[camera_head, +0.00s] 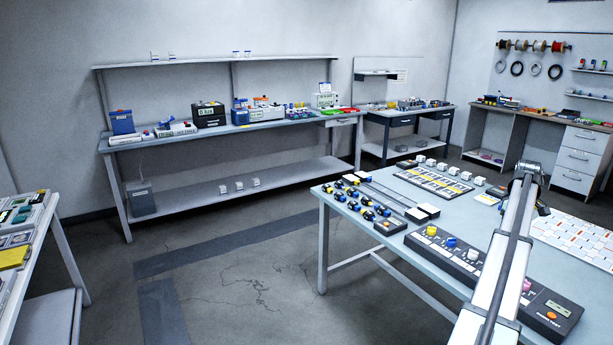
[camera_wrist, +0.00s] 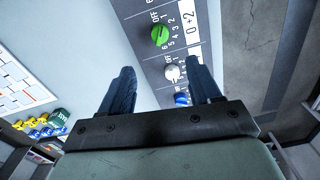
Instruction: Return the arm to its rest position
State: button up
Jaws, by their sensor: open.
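My gripper (camera_wrist: 160,66) shows in the wrist view with its two dark fingers spread apart and nothing held between them. Beyond the fingers is a dark control panel (camera_wrist: 148,12) with a green knob (camera_wrist: 160,35), a grey-white knob (camera_wrist: 171,71) and a blue knob (camera_wrist: 181,98). The fingers look apart from the knobs, but the exact gap is hard to judge. In the head view my arm reaches from the bottom edge up over the right-hand table. The gripper's fingers cannot be made out there.
The right-hand table (camera_head: 352,227) carries a long knob console (camera_head: 445,252), small dark parts with yellow and blue caps (camera_head: 367,213), and a white-tiled board (camera_head: 575,240). A long shelf bench (camera_head: 250,128) stands along the back wall. The floor (camera_head: 240,270) left of the table is clear.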

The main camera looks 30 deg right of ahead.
jog(key=w+a+f, duration=0.8)
jog(key=w+a, duration=0.4)
jog(key=a, duration=0.2)
jog(key=w+a+f, duration=0.9)
jog(key=w+a, duration=0.2)
jog(key=a, duration=0.3)
jog(key=w+a+f, duration=0.2)
jog(key=a+f, duration=0.2)
jog(key=a, duration=0.7)
jog(key=w+a+f+n, duration=0.1)
jog(key=a+f, duration=0.4)
jog(key=a, duration=0.7)
jog(key=w+a+f, duration=0.2)
jog(key=a+f, duration=0.2)
jog(key=a, duration=0.7)
jog(key=s+a+f, duration=0.3)
jog(key=s+a, duration=0.1)
jog(key=a, duration=0.7)
jog(key=s+a+f, duration=0.3)
jog(key=s+a, duration=0.2)
jog(key=a, duration=0.6)
jog(key=s+f+g, duration=0.3)
jog(key=s+f, duration=0.7)
jog(key=s, duration=0.4)
jog(key=s+f+g, duration=0.3)
jog(key=s+f, duration=0.7)
jog(key=s, duration=0.5)
jog(key=shift+s+f+g, duration=0.25)
jog(key=shift+f+g, duration=0.05)
jog(key=shift+g, duration=0.1)
